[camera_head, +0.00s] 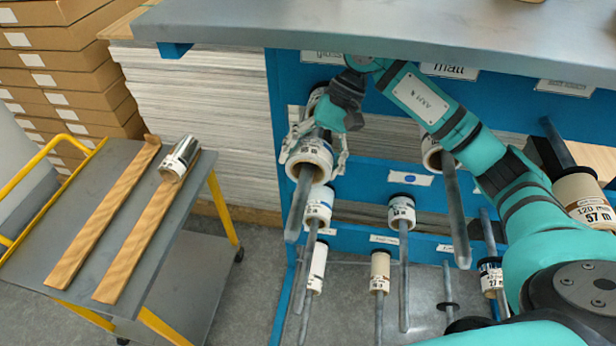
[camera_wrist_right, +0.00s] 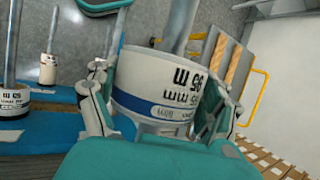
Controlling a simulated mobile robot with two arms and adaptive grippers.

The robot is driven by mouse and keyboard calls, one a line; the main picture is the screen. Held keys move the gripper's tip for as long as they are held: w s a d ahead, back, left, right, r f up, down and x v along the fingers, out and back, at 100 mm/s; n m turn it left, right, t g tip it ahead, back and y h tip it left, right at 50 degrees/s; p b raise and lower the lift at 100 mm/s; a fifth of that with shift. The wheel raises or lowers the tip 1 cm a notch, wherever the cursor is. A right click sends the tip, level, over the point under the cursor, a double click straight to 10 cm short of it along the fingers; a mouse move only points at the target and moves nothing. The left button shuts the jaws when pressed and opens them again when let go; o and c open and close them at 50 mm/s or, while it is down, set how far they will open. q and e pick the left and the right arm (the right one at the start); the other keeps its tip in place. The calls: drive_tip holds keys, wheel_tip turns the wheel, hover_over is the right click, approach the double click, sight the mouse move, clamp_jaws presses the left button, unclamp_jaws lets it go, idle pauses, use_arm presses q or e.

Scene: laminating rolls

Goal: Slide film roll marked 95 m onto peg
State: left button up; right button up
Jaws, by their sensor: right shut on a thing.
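The film roll marked 95 m (camera_head: 310,157) is white with a blue band. It sits around the upper left peg (camera_head: 300,203), whose free end sticks out toward me. In the right wrist view the roll (camera_wrist_right: 158,90) shows its 95 m print upside down, and the peg (camera_wrist_right: 186,25) comes out of its end. My right gripper (camera_head: 317,141) is shut on the roll from behind, one finger on each side. Its fingers also show in the right wrist view (camera_wrist_right: 162,112). The peg's root is hidden behind my gripper. My left gripper is out of view.
Other pegs with rolls, such as a white roll (camera_head: 402,212) and a tan roll (camera_head: 380,271), stick out from the blue rack (camera_head: 372,184). A trolley (camera_head: 70,200) at left carries a silver roll (camera_head: 180,158) on wooden rails. A grey worktop (camera_head: 400,30) overhangs the rack.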

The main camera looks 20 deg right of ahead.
drive_tip(key=w+d+b, duration=0.1)
drive_tip(key=w+d, duration=0.1)
drive_tip(key=w, duration=0.1)
drive_tip(key=w+d+b, duration=0.1)
drive_tip(key=w+d, duration=0.1)
drive_tip(key=w, duration=0.1)
drive_tip(key=w+d+b, duration=0.1)
drive_tip(key=w+d, duration=0.1)
drive_tip(key=w, duration=0.1)
drive_tip(key=shift+w+d, duration=0.1)
drive_tip(key=shift+w, duration=0.05)
drive_tip(key=shift+w+d, duration=0.55)
drive_tip(key=shift+w, duration=0.2)
